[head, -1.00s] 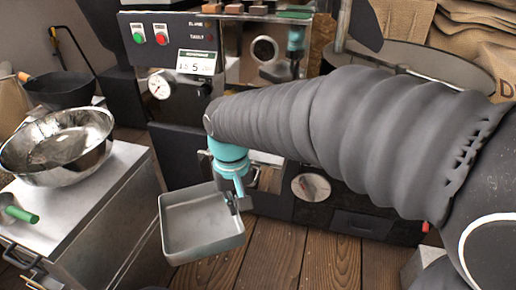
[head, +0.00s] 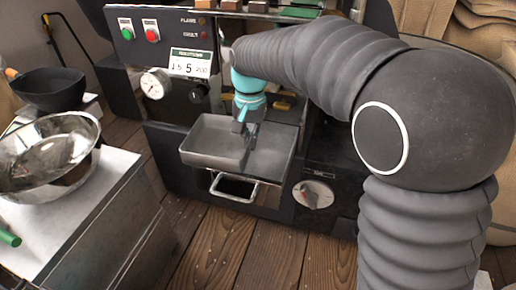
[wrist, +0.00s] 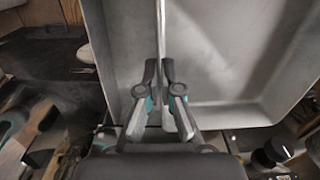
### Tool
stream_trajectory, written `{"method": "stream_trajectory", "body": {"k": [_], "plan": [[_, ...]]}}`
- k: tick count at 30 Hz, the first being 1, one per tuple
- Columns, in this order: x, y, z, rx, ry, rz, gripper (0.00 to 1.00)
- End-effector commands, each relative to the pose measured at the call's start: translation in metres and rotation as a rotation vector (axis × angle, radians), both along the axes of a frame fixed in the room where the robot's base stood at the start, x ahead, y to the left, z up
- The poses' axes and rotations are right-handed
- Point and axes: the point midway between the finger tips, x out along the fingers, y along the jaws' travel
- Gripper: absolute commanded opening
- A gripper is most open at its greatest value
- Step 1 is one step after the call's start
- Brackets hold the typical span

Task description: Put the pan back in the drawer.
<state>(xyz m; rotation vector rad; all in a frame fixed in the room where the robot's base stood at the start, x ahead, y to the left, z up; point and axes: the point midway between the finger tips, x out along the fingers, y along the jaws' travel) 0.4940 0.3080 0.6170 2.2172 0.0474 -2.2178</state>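The pan (head: 205,140) is a shallow grey metal tray with raised walls, held roughly level in front of the machine. My gripper (head: 242,118) reaches down to it from above. In the wrist view my gripper (wrist: 162,92) is shut on a thin upright wall of the pan, and the pan's bare floor (wrist: 225,60) spreads to the right. The drawer with its silver bar handle (head: 235,196) is low on the machine's front, just below the pan. The pan hides much of it, so I cannot tell how far it is open.
The black roasting machine carries a gauge (head: 155,84), a green button (head: 126,28) and a knob dial (head: 313,194). On the left a metal cabinet (head: 120,180) holds a shiny bowl (head: 45,150); a black pan-like vessel (head: 48,90) stands behind. The wooden floor (head: 240,250) in front is clear.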

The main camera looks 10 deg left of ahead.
Motion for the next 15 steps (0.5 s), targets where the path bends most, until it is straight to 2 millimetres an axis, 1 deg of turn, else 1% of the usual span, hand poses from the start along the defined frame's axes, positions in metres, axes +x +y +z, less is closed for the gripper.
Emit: {"method": "stream_trajectory", "body": {"k": [1,3,6,9,11,15], "plan": [[0.011,-0.015,0.004,0.0,0.002,-0.03,0.0],[0.023,-0.031,0.002,0.001,0.001,-0.056,0.0],[0.034,-0.051,-0.001,0.002,0.0,-0.084,0.0],[0.041,-0.064,-0.004,0.002,0.001,-0.101,0.0],[0.043,-0.068,-0.009,0.002,0.002,-0.105,0.0],[0.044,-0.07,-0.031,0.002,0.002,-0.107,0.0]]}}
